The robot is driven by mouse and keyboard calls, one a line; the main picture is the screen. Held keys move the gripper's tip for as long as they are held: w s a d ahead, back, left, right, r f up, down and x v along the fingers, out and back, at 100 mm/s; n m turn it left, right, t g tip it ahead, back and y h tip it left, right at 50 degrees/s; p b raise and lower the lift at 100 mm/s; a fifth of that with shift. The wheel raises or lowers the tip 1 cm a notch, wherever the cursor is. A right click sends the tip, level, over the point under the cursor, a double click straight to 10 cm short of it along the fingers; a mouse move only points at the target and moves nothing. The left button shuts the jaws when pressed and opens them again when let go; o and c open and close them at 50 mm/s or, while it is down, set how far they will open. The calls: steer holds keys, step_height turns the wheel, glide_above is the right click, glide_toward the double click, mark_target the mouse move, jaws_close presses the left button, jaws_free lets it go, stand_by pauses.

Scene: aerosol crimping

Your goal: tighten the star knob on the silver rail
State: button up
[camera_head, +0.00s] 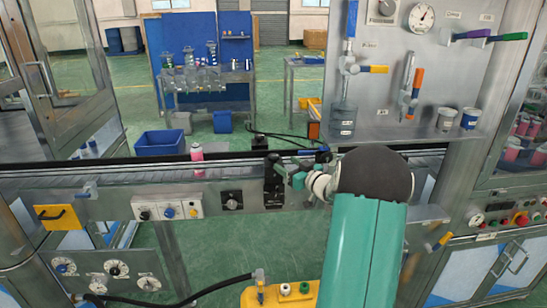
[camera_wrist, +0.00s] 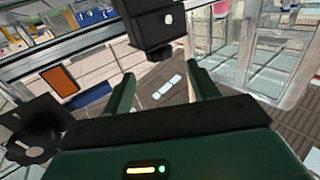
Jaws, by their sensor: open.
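The silver rail (camera_head: 120,175) runs across the middle of the head view; a metal strip, probably the same rail, crosses the upper left of the wrist view (camera_wrist: 70,52). A black upright fitting (camera_head: 273,182) stands at the rail just left of my gripper (camera_head: 298,180). In the wrist view a black block (camera_wrist: 150,28) sits ahead of my fingertips (camera_wrist: 163,86), roughly between their lines. My green fingers are apart with nothing between them. I cannot make out the star shape of the knob on this fitting. My arm hides part of the rail on the right.
A black rotary knob (camera_head: 232,200) and a white button box (camera_head: 168,207) are on the front panel left of the fitting. A dark rounded part (camera_wrist: 35,130) shows at the wrist view's lower left.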

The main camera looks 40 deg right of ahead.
mark_target(277, 158)
steer(key=w, duration=0.8)
steer(key=c, duration=1)
